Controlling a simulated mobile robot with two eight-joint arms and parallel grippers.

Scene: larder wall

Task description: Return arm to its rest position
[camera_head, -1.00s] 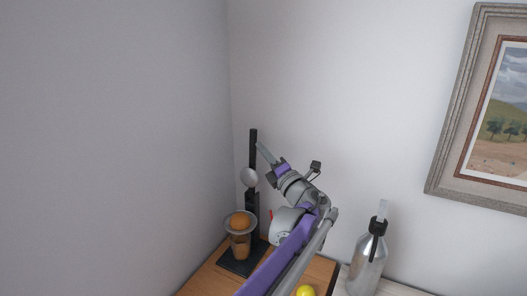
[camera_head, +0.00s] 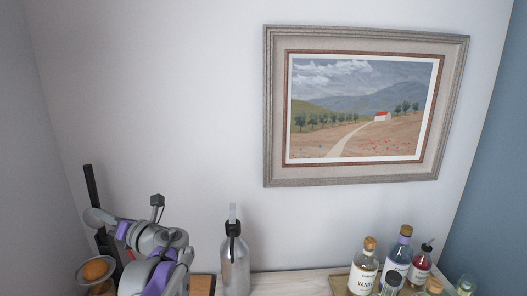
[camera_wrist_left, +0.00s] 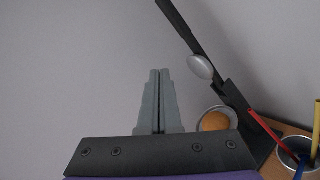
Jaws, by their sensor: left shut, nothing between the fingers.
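My left gripper (camera_head: 108,218) is at the lower left of the head view, beside the black post of the juice press (camera_head: 91,190). In the left wrist view its two grey fingers (camera_wrist_left: 160,75) are together with nothing between them, in front of the plain wall. The press stands to their right in that view, with its silver dome (camera_wrist_left: 201,67) raised above an orange (camera_wrist_left: 215,121) in a round metal bowl. The orange (camera_head: 96,270) also shows at the lower left of the head view. My left arm hides part of the press. My right gripper is out of view.
A silver siphon bottle (camera_head: 235,262) stands right of my arm. Several labelled bottles (camera_head: 364,268) stand on a tray at the lower right. A framed landscape (camera_head: 450,110) hangs on the wall. A cup (camera_wrist_left: 296,152) with coloured sticks shows in the wrist view.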

